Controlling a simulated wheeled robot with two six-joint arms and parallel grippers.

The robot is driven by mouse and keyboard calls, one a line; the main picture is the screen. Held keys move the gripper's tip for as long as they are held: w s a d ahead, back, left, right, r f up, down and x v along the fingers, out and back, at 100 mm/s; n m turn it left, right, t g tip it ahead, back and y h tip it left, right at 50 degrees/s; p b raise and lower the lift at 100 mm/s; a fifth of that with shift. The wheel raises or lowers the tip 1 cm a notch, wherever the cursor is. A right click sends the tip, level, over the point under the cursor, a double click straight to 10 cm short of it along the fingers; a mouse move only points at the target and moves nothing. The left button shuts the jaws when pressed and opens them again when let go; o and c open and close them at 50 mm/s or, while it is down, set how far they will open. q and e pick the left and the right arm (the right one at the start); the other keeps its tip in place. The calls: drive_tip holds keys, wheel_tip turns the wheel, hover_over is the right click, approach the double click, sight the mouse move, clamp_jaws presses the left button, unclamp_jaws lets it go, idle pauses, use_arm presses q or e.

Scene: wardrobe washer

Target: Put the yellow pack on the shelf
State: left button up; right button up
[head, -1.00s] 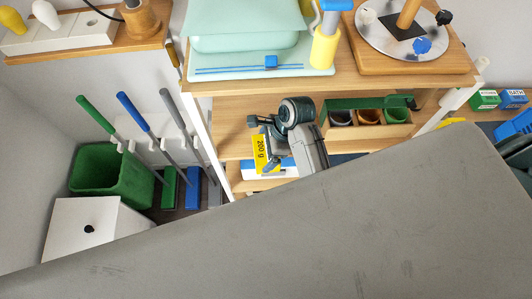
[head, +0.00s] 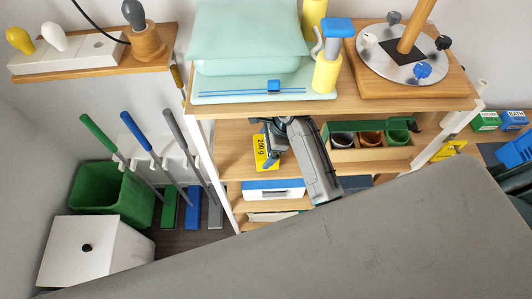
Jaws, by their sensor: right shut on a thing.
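The yellow pack (head: 266,156), marked "200 g", is upright in the opening below the top board of the wooden shelf unit (head: 236,168). My right gripper (head: 272,143) is shut on it, reaching in from the front right and covering part of its right side. The pack stands just over or on the upper inner board; I cannot tell whether its base touches. My left gripper is not in view.
A box with cups (head: 344,159) is right of my right arm, on the same level. A white-and-blue box (head: 273,190) lies on the level below. The top board carries a mint container (head: 248,55) and a yellow bottle (head: 326,75). A grey surface (head: 330,245) fills the foreground.

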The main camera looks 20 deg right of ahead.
drive_tip(key=shift+w+d+f, duration=0.1)
drive_tip(key=shift+w+d, duration=0.1)
drive_tip(key=shift+w, duration=0.45)
drive_tip(key=shift+w+d+f, duration=0.1)
drive_tip(key=shift+w+d, duration=0.1)
drive_tip(key=shift+w, duration=0.5)
drive_tip(key=shift+w+d+f, duration=0.1)
drive_tip(key=shift+w+d, duration=0.1)
drive_tip(key=shift+w, duration=0.45)
drive_tip(key=shift+f, duration=0.4)
drive_tip(key=o, duration=0.8)
